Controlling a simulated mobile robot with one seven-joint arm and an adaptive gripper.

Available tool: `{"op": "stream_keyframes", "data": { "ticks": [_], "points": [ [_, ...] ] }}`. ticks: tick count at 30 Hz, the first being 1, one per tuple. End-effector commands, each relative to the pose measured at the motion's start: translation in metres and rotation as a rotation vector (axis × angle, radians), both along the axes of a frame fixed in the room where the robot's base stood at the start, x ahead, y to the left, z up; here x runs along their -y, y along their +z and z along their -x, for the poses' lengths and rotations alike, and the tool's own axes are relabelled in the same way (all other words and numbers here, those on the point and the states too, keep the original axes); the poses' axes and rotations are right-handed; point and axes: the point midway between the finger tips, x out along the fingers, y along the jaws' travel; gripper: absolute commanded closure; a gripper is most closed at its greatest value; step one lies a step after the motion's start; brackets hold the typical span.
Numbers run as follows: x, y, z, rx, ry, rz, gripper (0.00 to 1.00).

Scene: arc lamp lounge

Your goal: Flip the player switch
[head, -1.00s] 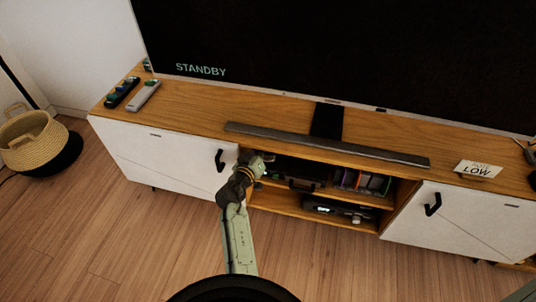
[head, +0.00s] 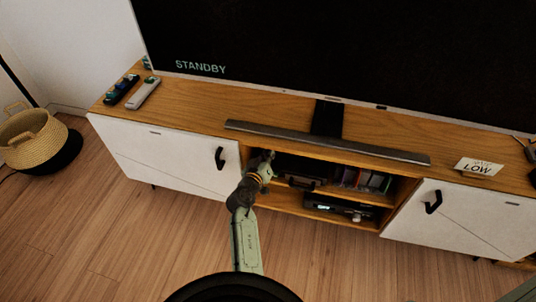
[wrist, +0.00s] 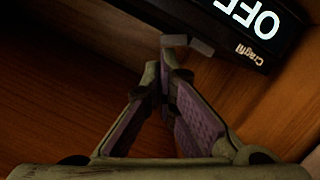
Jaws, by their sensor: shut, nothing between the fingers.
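A black player (wrist: 280,50) shows in the upper right of the wrist view, with bright white letters reading OFF and a small label, Cragfil; the lettering is turned over. In the head view my gripper (head: 268,156) is at the left end of the open upper shelf, beside a black box-shaped device (head: 300,168). In the wrist view my gripper (wrist: 176,48) is shut and empty, its fingertips close to the player's front edge. I cannot make out the switch, or whether the fingertips touch anything.
The wooden cabinet (head: 190,105) has white doors either side of the open shelves. A soundbar (head: 330,143) lies along its top above my gripper. Coloured cases (head: 365,180) stand right of the device. Another black device (head: 340,210) sits on the lower shelf.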

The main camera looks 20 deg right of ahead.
Motion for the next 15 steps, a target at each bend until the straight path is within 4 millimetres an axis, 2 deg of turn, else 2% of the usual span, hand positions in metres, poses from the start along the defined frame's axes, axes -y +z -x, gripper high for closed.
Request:
{"op": "stream_keyframes", "data": {
  "ticks": [15],
  "points": [
    [0.0053,-0.007,0.0038,0.056,-0.002,-0.082,1.0]
  ]
}}
